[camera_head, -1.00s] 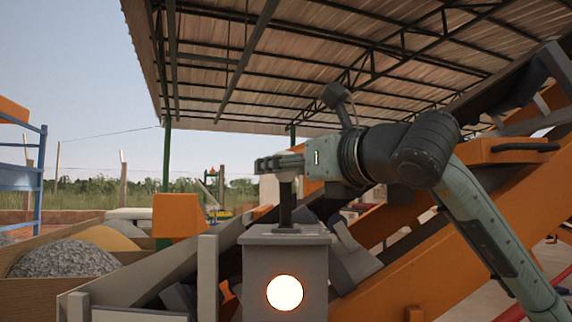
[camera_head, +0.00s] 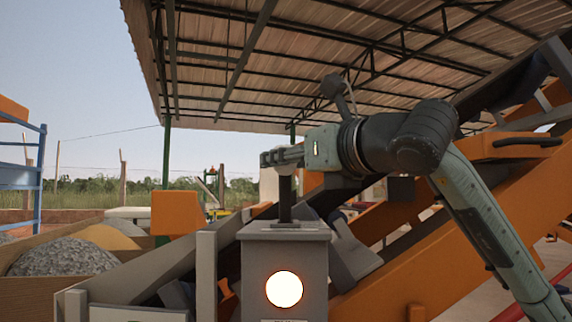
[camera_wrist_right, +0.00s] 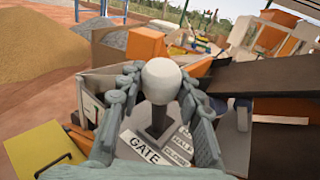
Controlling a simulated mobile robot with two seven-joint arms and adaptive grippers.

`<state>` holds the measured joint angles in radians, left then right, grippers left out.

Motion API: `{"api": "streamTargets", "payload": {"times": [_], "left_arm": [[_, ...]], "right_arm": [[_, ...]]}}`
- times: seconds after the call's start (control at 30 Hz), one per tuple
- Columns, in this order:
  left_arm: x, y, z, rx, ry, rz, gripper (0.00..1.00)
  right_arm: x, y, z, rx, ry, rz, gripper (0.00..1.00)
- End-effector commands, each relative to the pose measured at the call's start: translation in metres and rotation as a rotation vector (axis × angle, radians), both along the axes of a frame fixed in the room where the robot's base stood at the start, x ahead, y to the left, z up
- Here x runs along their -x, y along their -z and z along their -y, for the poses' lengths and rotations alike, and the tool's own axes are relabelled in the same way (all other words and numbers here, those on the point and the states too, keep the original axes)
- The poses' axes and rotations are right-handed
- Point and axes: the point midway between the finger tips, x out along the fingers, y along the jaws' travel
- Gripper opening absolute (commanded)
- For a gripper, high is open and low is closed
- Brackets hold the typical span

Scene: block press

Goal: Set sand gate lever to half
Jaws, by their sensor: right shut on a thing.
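The sand gate lever is a dark upright post (camera_head: 285,199) on top of a grey control box (camera_head: 285,257). In the right wrist view its pale round knob (camera_wrist_right: 161,80) sits between the fingers of my right gripper, with the dark stem (camera_wrist_right: 157,121) below. My right gripper (camera_head: 282,157) is shut on the knob, which it mostly hides in the head view. The exact lever setting is hard to read. My left gripper is out of view.
A round light (camera_head: 284,290) glows on the box front. An orange conveyor frame (camera_head: 430,245) rises to the right behind the box. Gravel (camera_head: 62,259) and sand (camera_head: 105,238) lie in bays at the left. A yellow panel (camera_wrist_right: 42,153) shows in the wrist view.

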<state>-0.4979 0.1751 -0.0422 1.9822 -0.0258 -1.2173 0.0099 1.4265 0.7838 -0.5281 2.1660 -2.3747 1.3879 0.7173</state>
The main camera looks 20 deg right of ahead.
Motion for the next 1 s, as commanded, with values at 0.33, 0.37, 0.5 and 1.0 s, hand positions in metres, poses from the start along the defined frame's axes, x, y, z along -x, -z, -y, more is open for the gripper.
{"api": "streamTargets", "payload": {"times": [0.33,0.37,0.5,1.0], "left_arm": [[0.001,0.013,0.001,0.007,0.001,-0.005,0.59],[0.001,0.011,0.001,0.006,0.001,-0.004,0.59],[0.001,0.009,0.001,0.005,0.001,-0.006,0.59],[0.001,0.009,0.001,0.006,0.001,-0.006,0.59]], "right_arm": [[-0.03,-0.01,0.013,-0.047,0.005,-0.111,0.0],[-0.032,-0.011,0.013,-0.047,0.005,-0.11,0.0],[-0.033,-0.012,0.014,-0.046,0.006,-0.107,0.0],[-0.033,-0.011,0.013,-0.045,0.004,-0.11,0.55]]}}
